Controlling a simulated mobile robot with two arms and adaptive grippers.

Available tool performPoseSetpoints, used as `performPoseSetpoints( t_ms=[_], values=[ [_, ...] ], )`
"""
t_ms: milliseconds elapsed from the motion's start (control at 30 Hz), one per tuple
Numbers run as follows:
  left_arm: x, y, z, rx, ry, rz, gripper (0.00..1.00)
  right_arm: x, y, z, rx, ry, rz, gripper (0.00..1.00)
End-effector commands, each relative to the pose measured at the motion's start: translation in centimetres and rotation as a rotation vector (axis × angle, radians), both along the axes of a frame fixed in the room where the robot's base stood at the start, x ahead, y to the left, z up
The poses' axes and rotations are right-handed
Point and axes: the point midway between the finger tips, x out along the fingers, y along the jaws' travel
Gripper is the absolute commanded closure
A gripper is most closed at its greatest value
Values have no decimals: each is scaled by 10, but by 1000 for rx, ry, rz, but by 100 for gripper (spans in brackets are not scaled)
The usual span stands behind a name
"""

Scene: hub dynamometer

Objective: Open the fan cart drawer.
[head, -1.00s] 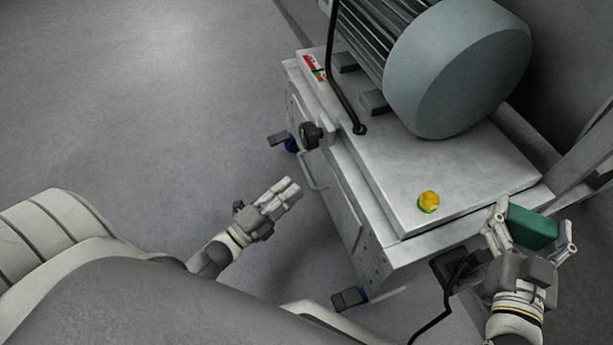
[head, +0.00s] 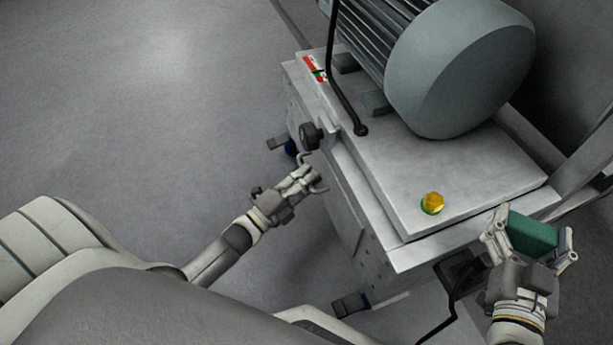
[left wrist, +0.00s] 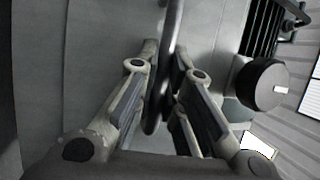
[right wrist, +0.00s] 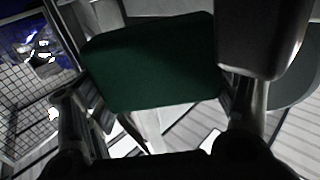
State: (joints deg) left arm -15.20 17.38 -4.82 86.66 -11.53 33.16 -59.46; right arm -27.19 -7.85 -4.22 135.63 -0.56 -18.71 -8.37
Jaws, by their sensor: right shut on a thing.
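The fan cart (head: 390,235) is a pale metal cabinet with a drawer front on its left side. The drawer's curved bar handle (head: 320,187) is partly hidden by my left gripper (head: 306,178). In the left wrist view, the dark handle (left wrist: 172,30) runs between the two fingers of my left gripper (left wrist: 165,60), which is open around it; contact cannot be made out. The drawer looks closed. My right gripper (head: 533,225) is shut on a green block (head: 532,236), near the cart's right corner; the block also fills the right wrist view (right wrist: 150,65).
A large grey motor or fan (head: 455,75) sits on the cart top, with a yellow button (head: 432,202) in front. A black knob (head: 311,135) sticks out just above the handle. A caster (head: 350,303) and a black cable (head: 452,310) are low down. The floor at left is clear.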

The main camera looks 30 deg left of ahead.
Motion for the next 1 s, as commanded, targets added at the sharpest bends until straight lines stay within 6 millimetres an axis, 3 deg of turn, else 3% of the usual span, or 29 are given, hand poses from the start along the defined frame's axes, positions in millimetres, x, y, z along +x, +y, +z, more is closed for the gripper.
performPoseSetpoints(
  t_ms=[467,1000],
  values=[
    [-11,10,0,1,4,1,100,0,0,5,0,0,0,36],
    [-100,88,0,2,6,1,100,0,0,32,0,0,0,36]
  ],
)
